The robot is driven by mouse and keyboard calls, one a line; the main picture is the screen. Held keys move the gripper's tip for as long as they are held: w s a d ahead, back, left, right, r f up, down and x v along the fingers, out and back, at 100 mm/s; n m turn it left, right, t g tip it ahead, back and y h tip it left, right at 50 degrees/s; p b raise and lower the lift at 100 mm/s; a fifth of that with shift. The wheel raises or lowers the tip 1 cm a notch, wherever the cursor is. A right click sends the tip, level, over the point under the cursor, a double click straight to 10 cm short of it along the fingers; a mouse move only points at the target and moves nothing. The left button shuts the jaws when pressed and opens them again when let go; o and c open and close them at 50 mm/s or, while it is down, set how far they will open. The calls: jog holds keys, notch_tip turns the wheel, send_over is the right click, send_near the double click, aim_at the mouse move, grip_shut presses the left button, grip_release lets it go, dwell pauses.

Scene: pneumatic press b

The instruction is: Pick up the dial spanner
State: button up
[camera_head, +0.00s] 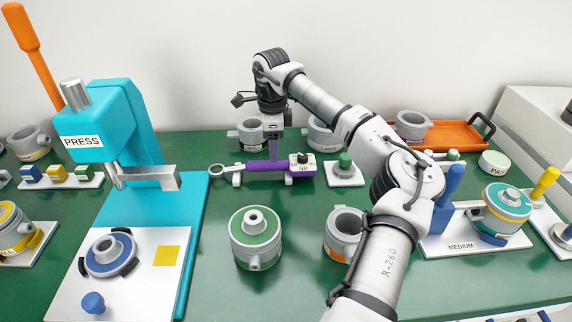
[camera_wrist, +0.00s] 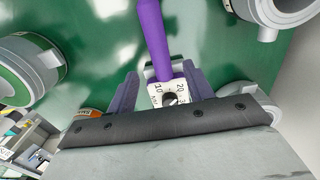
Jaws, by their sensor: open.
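The dial spanner (camera_head: 262,166) lies level near the back of the green bench. It has a purple handle, a grey ring at its left end and a white dial block at its right end. In the wrist view its purple handle (camera_wrist: 151,30) runs up from the dial block, which shows numbers. My gripper (camera_head: 273,147) points down over the handle, just left of the dial block. In the wrist view my gripper (camera_wrist: 163,80) is open, with one finger on each side of the spanner. Whether the fingers touch it cannot be told.
Grey pots stand behind the spanner, and a small plate with a green knob (camera_head: 344,160) is right of it. A blue press (camera_head: 122,120) stands left. A green-banded pot (camera_head: 255,238) is in front. An orange tray (camera_head: 450,135) is at the back right.

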aim_at(262, 166)
jog(key=shift+a+f+p, duration=0.1)
jog(key=shift+f+p, duration=0.65)
jog(key=shift+f, duration=1.9)
grip_shut()
